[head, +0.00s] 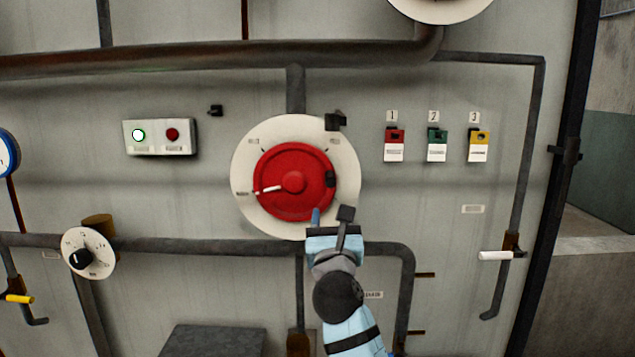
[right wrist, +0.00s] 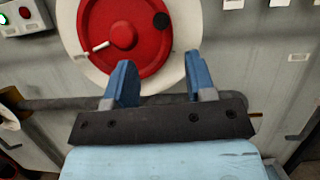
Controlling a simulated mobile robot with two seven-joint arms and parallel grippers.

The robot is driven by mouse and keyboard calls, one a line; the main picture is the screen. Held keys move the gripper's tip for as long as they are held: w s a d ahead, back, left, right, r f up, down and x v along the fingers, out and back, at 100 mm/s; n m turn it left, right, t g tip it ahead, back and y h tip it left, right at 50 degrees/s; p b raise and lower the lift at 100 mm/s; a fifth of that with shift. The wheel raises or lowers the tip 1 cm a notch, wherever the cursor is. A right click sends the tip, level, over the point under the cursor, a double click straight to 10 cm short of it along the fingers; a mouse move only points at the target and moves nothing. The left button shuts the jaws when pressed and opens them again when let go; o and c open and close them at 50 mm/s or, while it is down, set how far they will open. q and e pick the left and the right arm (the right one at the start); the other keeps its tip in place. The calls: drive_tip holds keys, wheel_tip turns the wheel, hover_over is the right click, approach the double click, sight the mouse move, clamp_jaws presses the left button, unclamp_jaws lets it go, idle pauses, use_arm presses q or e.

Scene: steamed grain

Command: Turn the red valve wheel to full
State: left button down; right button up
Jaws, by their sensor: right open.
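The red valve wheel (head: 292,203) sits on a round cream plate (head: 244,163) on the grey panel in the head view. Its white pointer (head: 267,189) points left, slightly down. A dark knob (head: 330,178) is on the wheel's right side. The wheel also shows at the top of the right wrist view (right wrist: 118,55). My right gripper (head: 331,216) is below and right of the wheel's centre, near its lower edge. Its blue fingers (right wrist: 160,84) are apart with nothing between them. I cannot tell whether they touch the wheel. My left gripper is not in view.
A box with a lit green lamp and a red button (head: 172,134) is left of the wheel. Red, green and yellow tagged switches (head: 437,143) are to the right. Pipes (head: 200,245) run below and above. A black-and-white dial (head: 88,253) is at lower left.

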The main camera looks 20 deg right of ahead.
sight(330, 183)
drive_tip(key=x, duration=1.3)
drive_tip(key=shift+r+p, duration=0.15)
drive_tip(key=shift+p, duration=0.15)
clamp_jaws()
